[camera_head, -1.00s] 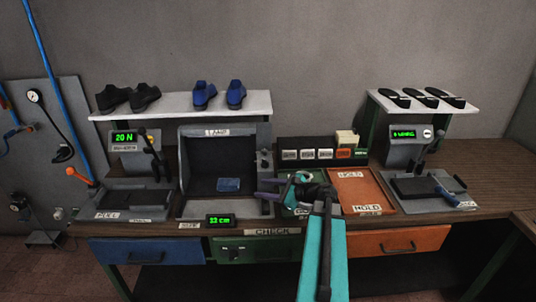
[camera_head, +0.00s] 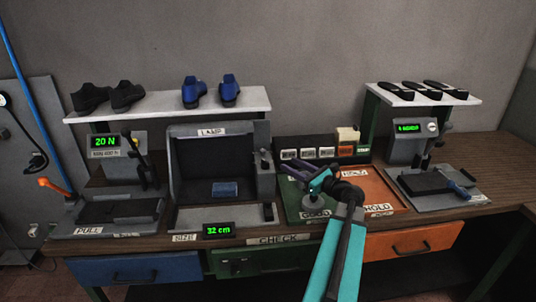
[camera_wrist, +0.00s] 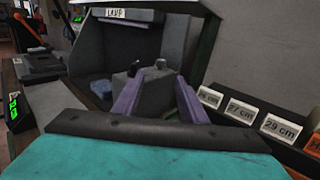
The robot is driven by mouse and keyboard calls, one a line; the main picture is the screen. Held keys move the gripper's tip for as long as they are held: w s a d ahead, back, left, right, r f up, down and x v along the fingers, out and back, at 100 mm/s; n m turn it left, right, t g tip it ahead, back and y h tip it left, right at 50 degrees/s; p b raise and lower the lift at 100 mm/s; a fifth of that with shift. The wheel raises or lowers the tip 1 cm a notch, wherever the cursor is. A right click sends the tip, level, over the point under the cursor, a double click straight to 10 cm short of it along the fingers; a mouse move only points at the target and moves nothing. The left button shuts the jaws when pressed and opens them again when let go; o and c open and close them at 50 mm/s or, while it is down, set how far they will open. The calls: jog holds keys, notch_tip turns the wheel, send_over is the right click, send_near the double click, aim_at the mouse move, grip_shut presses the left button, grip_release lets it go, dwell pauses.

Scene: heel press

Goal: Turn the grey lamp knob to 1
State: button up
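The lamp booth (camera_head: 210,130) is a dark grey open box with a LAMP label on top. A grey control box (camera_head: 266,183) stands at its right side, with the small grey lamp knob (camera_head: 264,164) on it. The control box also shows in the wrist view (camera_wrist: 152,96), where a small knob-like part (camera_wrist: 134,69) sits on its top. The knob's setting is too small to read. My gripper (camera_head: 288,166) is to the right of the knob, its purple fingers pointing toward it. In the wrist view the fingers (camera_wrist: 160,88) are apart, with the control box beyond and between them.
A blue block (camera_head: 224,189) lies inside the booth. Size cards (camera_head: 307,153) stand behind my gripper. The green GOOD tray (camera_head: 293,208) and orange HOLD tray (camera_head: 375,190) lie below and right. A shoe shelf (camera_head: 165,108) runs above the booth.

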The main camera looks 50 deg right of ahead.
aim_at(265, 151)
jog(key=shift+d, duration=0.1)
jog(key=w+p, duration=0.4)
jog(key=w, duration=0.9)
jog(key=shift+w+d, duration=0.15)
jog(key=shift+w, duration=0.2)
jog(key=shift+f, duration=0.1)
grip_shut()
